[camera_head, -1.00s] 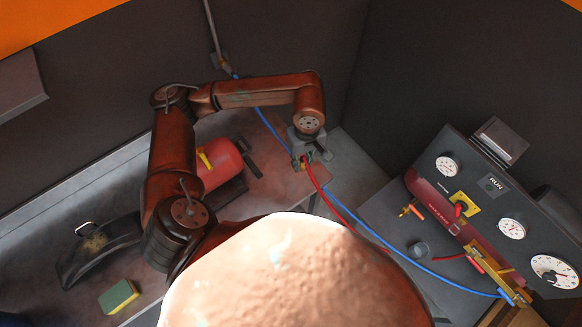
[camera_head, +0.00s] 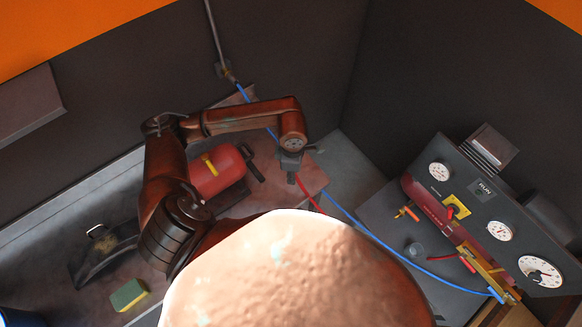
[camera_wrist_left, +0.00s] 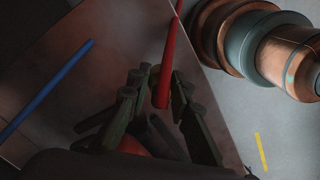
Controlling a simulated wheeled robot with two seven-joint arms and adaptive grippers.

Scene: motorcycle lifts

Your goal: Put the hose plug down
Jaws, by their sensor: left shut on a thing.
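My left gripper (camera_head: 290,178) points down over the right end of the bench top (camera_head: 312,182). It is shut on the hose plug at the end of the red hose (camera_head: 308,194). The plug itself is mostly hidden between the fingers. In the left wrist view the dark fingers (camera_wrist_left: 160,95) close around the end of the red hose (camera_wrist_left: 169,50), with the bench top below. I cannot tell whether the plug touches the bench. My right gripper is not in view.
A red fire extinguisher (camera_head: 218,172) lies left of the gripper. A blue hose (camera_head: 372,235) runs behind the gripper to the gauge panel (camera_head: 480,210) at right. A sponge (camera_head: 129,294) lies at the lower left. My shoulder hides the foreground.

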